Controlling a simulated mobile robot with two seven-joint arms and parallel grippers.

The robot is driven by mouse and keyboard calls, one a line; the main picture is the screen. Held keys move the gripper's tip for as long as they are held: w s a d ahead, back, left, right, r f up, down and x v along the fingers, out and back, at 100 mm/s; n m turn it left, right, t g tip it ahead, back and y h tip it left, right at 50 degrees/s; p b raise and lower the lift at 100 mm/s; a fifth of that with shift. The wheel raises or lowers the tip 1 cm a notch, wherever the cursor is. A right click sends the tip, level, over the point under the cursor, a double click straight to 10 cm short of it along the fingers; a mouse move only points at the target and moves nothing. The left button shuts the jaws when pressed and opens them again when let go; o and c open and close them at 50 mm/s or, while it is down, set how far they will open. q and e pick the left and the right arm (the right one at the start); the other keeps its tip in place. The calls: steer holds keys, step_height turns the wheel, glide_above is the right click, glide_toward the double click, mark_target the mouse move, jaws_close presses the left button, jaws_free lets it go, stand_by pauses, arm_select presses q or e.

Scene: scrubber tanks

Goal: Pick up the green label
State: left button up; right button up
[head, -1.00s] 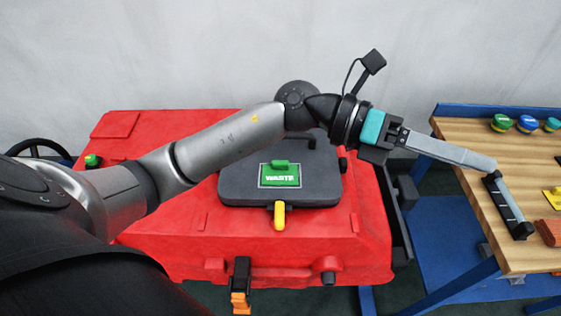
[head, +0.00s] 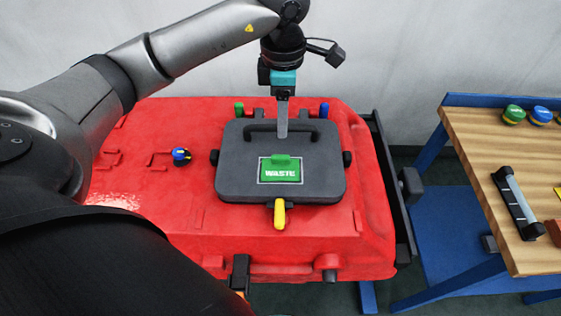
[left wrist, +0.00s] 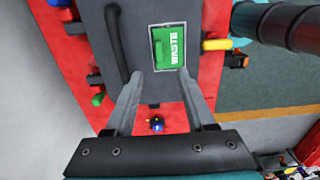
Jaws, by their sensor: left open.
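The green label (head: 281,170), marked WASTE and with a raised green tab, lies in a pale-edged frame on the dark grey lid (head: 230,175). My left gripper (head: 282,134) points down over the back part of the lid, near the lid's black handle. In the left wrist view, the green label (left wrist: 168,47) shows ahead of the fingertips, and my left gripper (left wrist: 160,75) is open with nothing between its fingers. The gap between fingers and label cannot be judged exactly. My right gripper is not in view.
The lid sits on a red tank (head: 170,220). A yellow lever (head: 279,214) projects at the lid's front. Green (head: 239,108) and blue (head: 324,109) knobs stand behind it; a blue-yellow knob (head: 181,156) is left. A wooden bench (head: 480,150) stands right.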

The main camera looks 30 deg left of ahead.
arm_select(q)
glide_above(281, 156)
steer(key=f, duration=0.6)
steer(key=shift+d+f, duration=0.25)
steer(key=shift+f, duration=0.1)
steer(key=shift+a+f+b, duration=0.15)
steer(key=shift+f+b, duration=0.05)
steer(key=shift+f, duration=1.15)
steer(key=shift+a+f+b, duration=0.15)
steer(key=shift+f+b, duration=0.05)
steer(key=shift+f, duration=1.1)
steer(key=shift+c, duration=0.4)
jaws_close()
